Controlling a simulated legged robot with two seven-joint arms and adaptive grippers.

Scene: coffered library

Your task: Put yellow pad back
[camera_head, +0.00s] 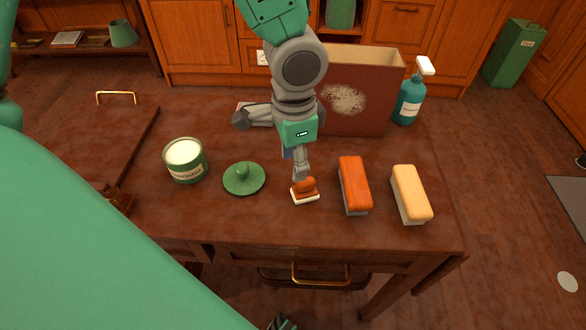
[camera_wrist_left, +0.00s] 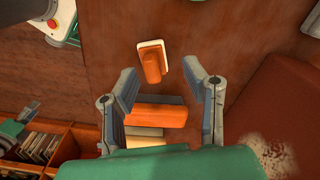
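The yellow pad (camera_head: 409,194) is a pale block on a whitish base, lying on the right of the brown table in the head view. An orange block (camera_head: 354,185) of like shape lies just left of it; it shows between the fingers in the left wrist view (camera_wrist_left: 155,113). My left gripper (camera_head: 270,148) is above the table, left of the yellow pad and apart from it. Its fingers (camera_wrist_left: 164,72) are spread with nothing between them. In the wrist view a pale strip below the orange block is mostly hidden by my wrist. My right gripper is not clearly seen.
A small orange-handled pad (camera_head: 304,191), green lid (camera_head: 244,179) and green tin (camera_head: 186,160) stand left of the orange block. A brown box (camera_head: 362,95) with a pale patch and a teal spray bottle (camera_head: 409,99) stand behind. The table's right front corner is clear.

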